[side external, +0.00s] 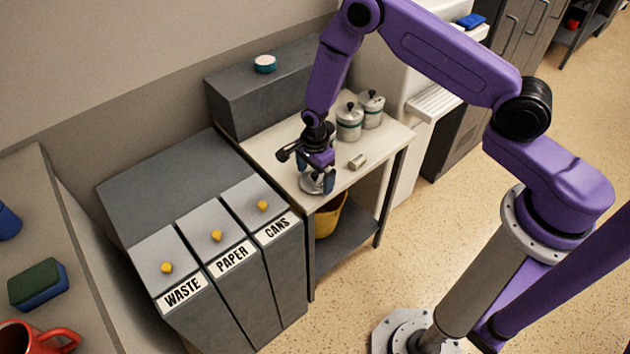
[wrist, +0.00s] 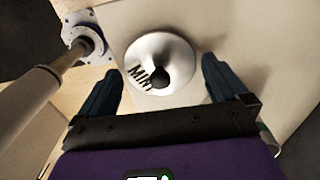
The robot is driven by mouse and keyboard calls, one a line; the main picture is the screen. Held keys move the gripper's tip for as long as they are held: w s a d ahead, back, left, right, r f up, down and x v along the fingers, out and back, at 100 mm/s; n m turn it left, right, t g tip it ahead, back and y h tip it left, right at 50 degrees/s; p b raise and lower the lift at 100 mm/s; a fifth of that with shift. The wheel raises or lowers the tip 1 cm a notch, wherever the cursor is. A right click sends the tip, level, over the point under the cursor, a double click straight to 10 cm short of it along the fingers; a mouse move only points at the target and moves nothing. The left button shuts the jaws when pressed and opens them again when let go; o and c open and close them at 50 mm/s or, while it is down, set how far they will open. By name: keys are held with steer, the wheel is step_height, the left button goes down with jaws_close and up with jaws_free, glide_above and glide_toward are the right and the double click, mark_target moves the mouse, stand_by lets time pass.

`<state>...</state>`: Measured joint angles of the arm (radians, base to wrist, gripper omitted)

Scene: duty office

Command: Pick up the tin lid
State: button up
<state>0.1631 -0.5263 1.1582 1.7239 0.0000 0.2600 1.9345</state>
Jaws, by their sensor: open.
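The tin lid (wrist: 150,52) is a pale metal disc with a black knob (wrist: 159,77) and dark lettering that starts "MI"; the knob hides part of the word. It lies on the table and also shows in the side external view (side external: 309,186), partly hidden by my gripper. My gripper (side external: 318,181) is low over the lid, pointing down. In the wrist view my gripper (wrist: 160,78) is open, one finger on either side of the lid, with nothing held. Contact with the lid cannot be told.
Two lidded metal tins (side external: 349,122) (side external: 371,109) stand behind on the pale table (side external: 280,143). A small cylinder (side external: 357,161) lies right of my gripper. A grey box (side external: 262,98) with a blue-and-white round item stands behind. Bins (side external: 232,258) stand at the front left.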

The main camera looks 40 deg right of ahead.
steer(key=shift+f, duration=0.25)
steer(key=c, duration=0.8)
steer(key=shift+r, duration=0.15)
